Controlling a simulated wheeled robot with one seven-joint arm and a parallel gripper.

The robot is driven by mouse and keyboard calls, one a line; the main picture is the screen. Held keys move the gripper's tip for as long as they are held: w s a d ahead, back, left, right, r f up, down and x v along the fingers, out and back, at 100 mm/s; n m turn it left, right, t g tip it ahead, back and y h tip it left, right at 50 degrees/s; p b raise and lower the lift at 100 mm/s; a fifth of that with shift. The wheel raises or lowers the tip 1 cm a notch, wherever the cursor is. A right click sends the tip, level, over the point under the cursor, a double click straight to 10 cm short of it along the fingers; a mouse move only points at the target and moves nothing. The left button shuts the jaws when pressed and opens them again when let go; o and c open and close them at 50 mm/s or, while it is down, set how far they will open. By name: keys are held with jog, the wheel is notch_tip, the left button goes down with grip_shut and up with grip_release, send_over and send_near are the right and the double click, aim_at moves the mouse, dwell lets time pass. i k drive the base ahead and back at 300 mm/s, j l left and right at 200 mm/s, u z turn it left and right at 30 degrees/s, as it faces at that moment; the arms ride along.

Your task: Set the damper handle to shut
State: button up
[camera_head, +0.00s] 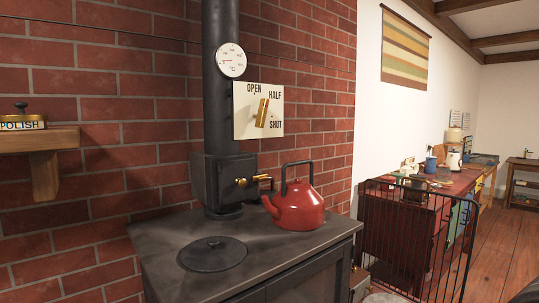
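A cream plate (243,124) is mounted by the black stovepipe, in front of the brick wall. It carries the words OPEN at the top, HALF at the upper right and SHUT at the lower right. The brass damper handle (262,112) sits in the middle of the plate. It stands nearly upright, its top leaning a little right, between the OPEN and HALF words and away from SHUT. Which end of it is the pointer I cannot tell for certain. My gripper is not in view.
The black stove top (190,235) lies below the plate. A red kettle (297,207) with a tall handle stands on it, below and right of the plate. A brass-tipped lever (250,181) juts from the flue box. A black wire guard (420,235) stands at the right.

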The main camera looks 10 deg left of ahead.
aim_at(261, 117)
jog(key=i+l+u, duration=0.1)
jog(key=u, duration=0.4)
jog(key=i+l+u, duration=0.2)
jog(key=u, duration=0.3)
